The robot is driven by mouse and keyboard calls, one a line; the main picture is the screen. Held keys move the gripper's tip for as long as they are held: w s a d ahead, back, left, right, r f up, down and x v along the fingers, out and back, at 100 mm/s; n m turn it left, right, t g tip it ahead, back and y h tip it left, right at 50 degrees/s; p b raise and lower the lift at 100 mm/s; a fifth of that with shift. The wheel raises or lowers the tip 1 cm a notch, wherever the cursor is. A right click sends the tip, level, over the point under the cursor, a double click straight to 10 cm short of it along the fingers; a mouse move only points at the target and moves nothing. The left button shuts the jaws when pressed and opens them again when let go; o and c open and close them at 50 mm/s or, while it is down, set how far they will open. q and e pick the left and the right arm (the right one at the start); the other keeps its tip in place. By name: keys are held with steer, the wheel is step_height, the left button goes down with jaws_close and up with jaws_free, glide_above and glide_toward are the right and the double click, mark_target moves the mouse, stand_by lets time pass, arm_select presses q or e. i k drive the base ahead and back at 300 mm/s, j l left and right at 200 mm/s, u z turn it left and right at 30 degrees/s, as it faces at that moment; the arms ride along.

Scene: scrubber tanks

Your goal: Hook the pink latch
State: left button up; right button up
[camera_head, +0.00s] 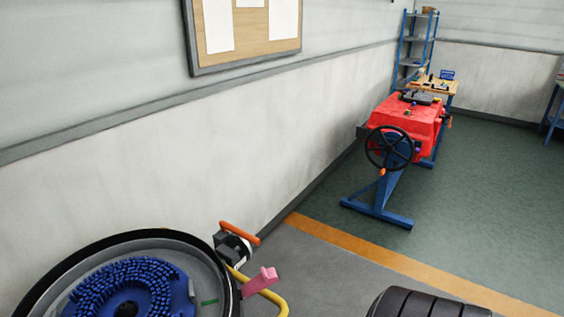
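The pink latch (261,281) is a small pink piece at the bottom middle of the head view, by the right rim of a round grey tank (222,270). A yellow bent tube (274,299) runs beside and behind it. I cannot tell whether the latch is hooked onto anything. Inside the tank lies a blue bristled ring (130,285). Neither of my grippers shows in this view.
A lever with an orange handle (240,232) sits at the tank's edge. A black ribbed tyre-like object (425,304) is at the bottom right. A red machine on blue legs (408,118) stands farther back. Green floor (480,190) is open on the right.

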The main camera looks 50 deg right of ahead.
mark_target(268, 277)
steer(key=l+z, duration=0.1)
steer(key=z, duration=0.35)
steer(key=l+z, duration=0.15)
steer(key=z, duration=0.35)
steer(key=l+z, duration=0.1)
steer(key=z, duration=0.35)
steer(key=i+l+u, duration=0.1)
steer(key=u, duration=0.55)
steer(key=l+u, duration=0.4)
steer(key=l, duration=0.45)
steer(key=l+u, duration=0.45)
steer(key=l, duration=0.35)
steer(key=k, duration=0.05)
